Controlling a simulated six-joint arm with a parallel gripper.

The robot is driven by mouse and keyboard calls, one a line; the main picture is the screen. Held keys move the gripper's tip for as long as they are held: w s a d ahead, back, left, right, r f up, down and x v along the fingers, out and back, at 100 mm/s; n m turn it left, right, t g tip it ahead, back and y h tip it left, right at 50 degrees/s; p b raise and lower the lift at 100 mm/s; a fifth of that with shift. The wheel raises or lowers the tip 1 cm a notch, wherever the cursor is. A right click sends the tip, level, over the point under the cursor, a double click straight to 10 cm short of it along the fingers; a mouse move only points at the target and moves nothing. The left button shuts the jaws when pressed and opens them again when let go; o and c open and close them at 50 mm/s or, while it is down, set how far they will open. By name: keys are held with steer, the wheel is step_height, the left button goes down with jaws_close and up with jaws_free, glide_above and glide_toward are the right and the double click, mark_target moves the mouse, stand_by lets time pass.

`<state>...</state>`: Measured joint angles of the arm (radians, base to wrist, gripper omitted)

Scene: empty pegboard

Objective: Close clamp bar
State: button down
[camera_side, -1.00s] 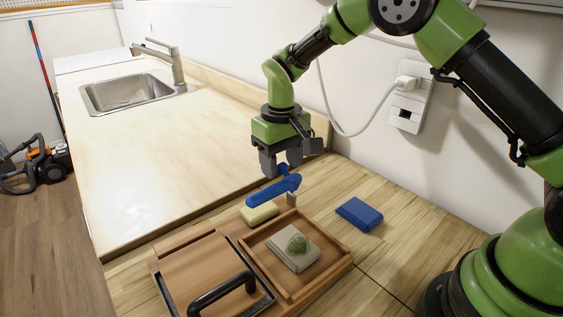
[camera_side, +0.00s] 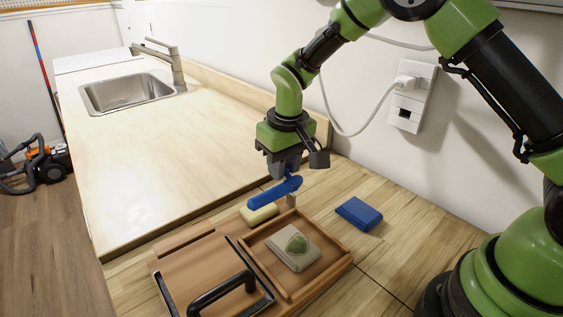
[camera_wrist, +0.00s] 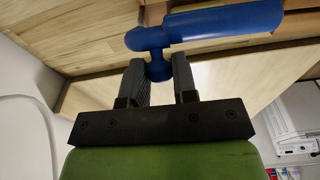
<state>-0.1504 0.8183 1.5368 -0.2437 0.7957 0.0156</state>
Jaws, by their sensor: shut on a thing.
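The blue clamp bar (camera_side: 268,194) slopes above the back edge of the wooden tray, its right end higher than its left. A knob at its right end is between the fingers of my gripper (camera_side: 287,172). In the wrist view my gripper (camera_wrist: 160,75) is shut on this blue knob, and the clamp bar (camera_wrist: 222,22) reaches away to the right. A small wooden post (camera_side: 291,201) stands just under the bar's right end; whether they touch is hard to tell.
A wooden tray (camera_side: 335,261) holds a pale block with a green lump. Left of it is a wooden lid (camera_side: 200,272) with a black handle (camera_side: 222,290). A yellow block (camera_side: 260,214) lies below the bar. A blue block (camera_side: 359,213) lies right; the counter behind is clear.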

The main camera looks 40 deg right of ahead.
steer(key=shift+s+t, duration=0.65)
steer(key=shift+t, duration=0.25)
steer(key=c, duration=0.9)
jaws_free()
steer(key=v, duration=0.9)
steer(key=shift+s+a+r, duration=0.1)
steer(key=shift+s+r, duration=0.05)
steer(key=shift+r, duration=0.25)
